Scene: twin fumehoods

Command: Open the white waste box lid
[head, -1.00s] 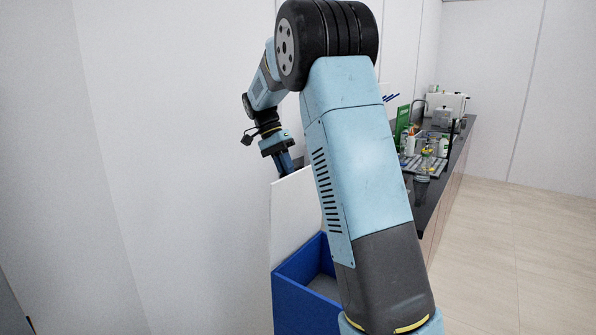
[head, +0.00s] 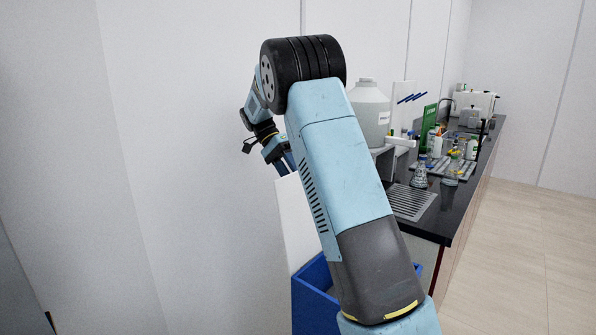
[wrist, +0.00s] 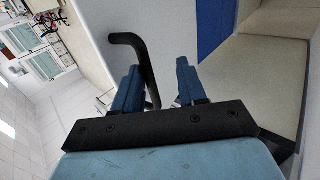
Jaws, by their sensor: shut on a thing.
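The waste box (head: 306,275) is blue and open-topped in the head view, low and partly behind my arm. Its white lid (head: 292,222) stands up nearly vertical at the box's back left, so the box mouth is uncovered. My gripper (head: 285,164) is at the lid's top edge. In the wrist view, a black bent handle (wrist: 137,48) passes between the two blue fingers of my gripper (wrist: 158,82), against the left finger. My gripper is shut on this handle. My arm hides the lid's right part and much of the box.
A plain white wall is close on the left. The pale floor (head: 525,255) at the right is clear.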

